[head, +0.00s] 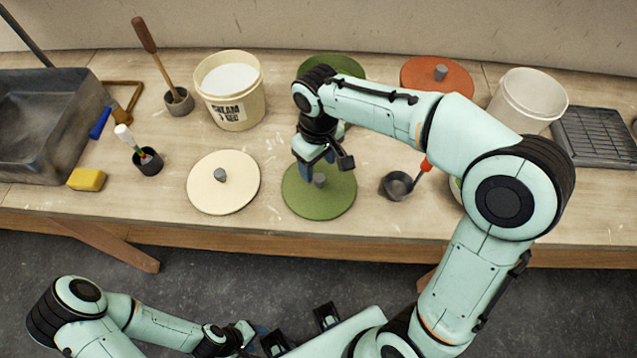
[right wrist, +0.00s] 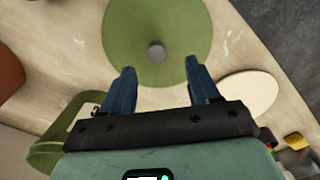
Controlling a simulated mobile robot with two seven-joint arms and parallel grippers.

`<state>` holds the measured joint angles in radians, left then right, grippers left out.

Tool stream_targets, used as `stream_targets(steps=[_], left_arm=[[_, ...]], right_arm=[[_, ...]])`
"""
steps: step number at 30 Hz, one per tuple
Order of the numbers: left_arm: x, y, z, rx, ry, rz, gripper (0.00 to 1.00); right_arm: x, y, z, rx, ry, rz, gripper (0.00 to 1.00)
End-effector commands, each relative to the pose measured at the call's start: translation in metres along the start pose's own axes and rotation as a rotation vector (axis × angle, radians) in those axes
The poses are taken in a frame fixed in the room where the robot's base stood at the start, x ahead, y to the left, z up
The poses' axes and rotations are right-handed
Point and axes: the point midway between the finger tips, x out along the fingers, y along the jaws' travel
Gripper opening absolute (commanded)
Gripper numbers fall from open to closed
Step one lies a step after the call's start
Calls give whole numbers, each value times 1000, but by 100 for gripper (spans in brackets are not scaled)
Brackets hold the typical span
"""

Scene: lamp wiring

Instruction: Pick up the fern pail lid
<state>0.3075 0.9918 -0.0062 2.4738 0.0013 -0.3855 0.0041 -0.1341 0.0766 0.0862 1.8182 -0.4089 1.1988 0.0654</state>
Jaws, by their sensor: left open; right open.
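The fern pail lid (head: 330,206) is a flat green disc with a grey knob, lying on the workbench at its front middle. It also shows in the right wrist view (right wrist: 125,35), knob near the middle. My right gripper (head: 317,168) is open above the lid, pointing down at it; in the right wrist view its two blue fingers (right wrist: 160,68) frame the space just short of the knob. They hold nothing. A green pail (head: 330,63) stands behind, partly hidden by my right arm. My left gripper (head: 259,334) is open, low in front of the bench.
A cream lid (head: 215,192) lies left of the green one, and a small pot (head: 397,186) with a red handle is right. A grey basin (head: 55,150) fills the left end.

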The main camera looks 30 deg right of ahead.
Motion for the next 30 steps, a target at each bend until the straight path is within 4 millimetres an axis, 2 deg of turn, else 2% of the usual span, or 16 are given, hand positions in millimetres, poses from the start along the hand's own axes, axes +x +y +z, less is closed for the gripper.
stream_targets(steps=[3,8,18,26,27,29,30], left_arm=[[3,-1,1,0,-1,0,53],[3,-1,1,0,-1,0,53],[7,-3,2,-1,-3,-1,53],[7,-3,2,-1,-3,-1,53],[7,-3,2,-1,-3,-1,53],[7,-3,2,-1,-2,-1,53],[7,-3,2,-1,-3,-1,53]], right_arm=[[17,0,0,1,-2,0,61],[26,1,0,2,-1,-1,61],[70,5,1,0,-1,0,61],[74,5,0,0,1,-1,61],[74,5,0,1,1,-1,57],[73,5,0,1,1,0,38],[73,5,0,1,1,0,25]])
